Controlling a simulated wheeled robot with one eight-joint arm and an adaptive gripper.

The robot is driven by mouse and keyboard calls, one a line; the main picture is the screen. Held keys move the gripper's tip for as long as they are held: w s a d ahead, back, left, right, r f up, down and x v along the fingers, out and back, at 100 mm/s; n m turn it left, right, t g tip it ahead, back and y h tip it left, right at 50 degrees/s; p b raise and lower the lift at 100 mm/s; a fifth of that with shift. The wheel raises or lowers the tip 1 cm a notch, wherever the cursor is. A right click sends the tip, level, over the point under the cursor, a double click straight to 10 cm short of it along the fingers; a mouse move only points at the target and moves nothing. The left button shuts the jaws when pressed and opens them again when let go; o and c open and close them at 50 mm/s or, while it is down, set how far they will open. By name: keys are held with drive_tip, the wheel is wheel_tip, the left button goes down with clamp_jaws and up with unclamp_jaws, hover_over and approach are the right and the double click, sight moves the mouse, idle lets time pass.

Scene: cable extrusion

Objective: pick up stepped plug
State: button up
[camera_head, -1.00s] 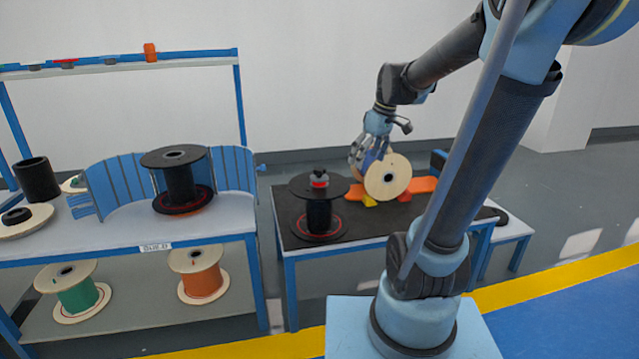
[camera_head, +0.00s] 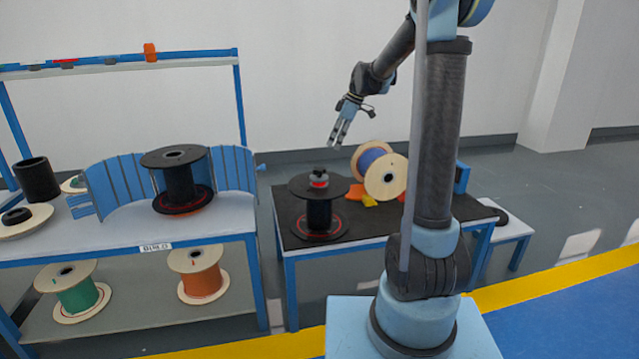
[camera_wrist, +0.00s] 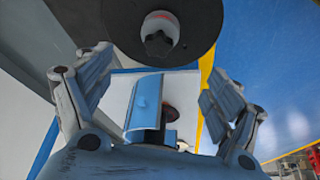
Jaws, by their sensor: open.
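The stepped plug (camera_head: 319,177) sits upright on the top flange of a black spool (camera_head: 319,215) on the dark-topped table. It has a grey body, a red band and a black top. In the wrist view the plug (camera_wrist: 160,30) shows near the top edge, on the round black flange (camera_wrist: 205,25). My gripper (camera_head: 335,143) is above the table, a little right of the plug and higher, apart from it. Its fingers (camera_wrist: 157,68) are spread and empty in the wrist view, with the plug beyond the fingertips.
A wooden-flanged spool (camera_head: 386,177) with blue winding lies on its side on orange and yellow supports, right of the black spool. Left, a white bench (camera_head: 235,215) holds another black spool (camera_head: 180,180) and blue curved panels. Air above the plug is clear.

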sight(322, 169)
drive_tip(key=x, duration=1.6)
drive_tip(key=shift+w+a+f, duration=0.15)
drive_tip(key=shift+w+f, duration=0.05)
drive_tip(key=c, duration=1.3)
